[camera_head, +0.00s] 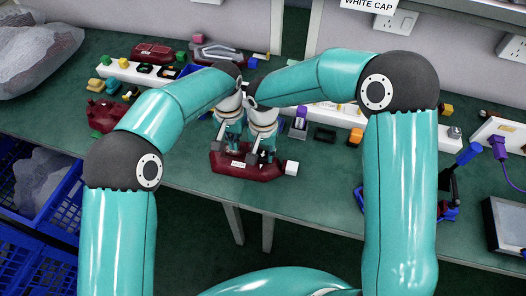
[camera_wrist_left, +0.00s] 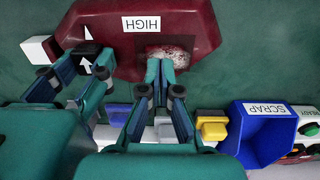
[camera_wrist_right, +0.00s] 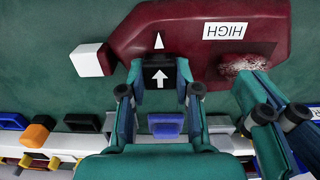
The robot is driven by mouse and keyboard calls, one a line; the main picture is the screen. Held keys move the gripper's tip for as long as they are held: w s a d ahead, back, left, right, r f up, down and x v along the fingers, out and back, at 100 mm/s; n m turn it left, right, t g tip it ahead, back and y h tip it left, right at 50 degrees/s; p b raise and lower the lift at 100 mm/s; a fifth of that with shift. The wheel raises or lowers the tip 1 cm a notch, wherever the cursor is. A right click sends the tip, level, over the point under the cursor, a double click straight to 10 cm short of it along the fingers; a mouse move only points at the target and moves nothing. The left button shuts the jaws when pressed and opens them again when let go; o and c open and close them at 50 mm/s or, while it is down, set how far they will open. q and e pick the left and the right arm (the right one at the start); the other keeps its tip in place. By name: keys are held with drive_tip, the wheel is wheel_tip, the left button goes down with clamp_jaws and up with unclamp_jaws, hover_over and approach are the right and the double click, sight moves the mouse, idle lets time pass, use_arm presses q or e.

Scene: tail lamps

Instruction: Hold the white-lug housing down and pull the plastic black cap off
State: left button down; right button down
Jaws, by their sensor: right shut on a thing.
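The dark red housing (camera_head: 232,168) with a white lug (camera_head: 291,168) on its right end lies near the table's front edge. It also shows in the left wrist view (camera_wrist_left: 206,20) and right wrist view (camera_wrist_right: 190,38), with a HIGH label. The black cap (camera_wrist_right: 160,75), marked with a white arrow, sits at the housing's edge near the lug. My right gripper (camera_wrist_right: 160,93) is shut on the cap from both sides. My left gripper (camera_wrist_left: 160,68) has its fingertips together at a pale speckled patch on the housing and holds nothing visible. In the head view my wrists partly hide the housing.
A blue SCRAP bin (camera_wrist_left: 256,135) and a yellow block (camera_wrist_left: 213,130) show in the left wrist view. Other dark red housings (camera_head: 105,115) and small coloured parts lie around a white rack (camera_head: 117,72). Blue crates (camera_head: 52,210) stand at left.

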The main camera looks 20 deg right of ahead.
use_arm(q)
drive_tip(key=shift+s+f, duration=0.1)
drive_tip(key=shift+f, duration=0.85)
idle(0.7)
use_arm(e)
drive_tip(key=c, duration=1.5)
unclamp_jaws()
clamp_jaws()
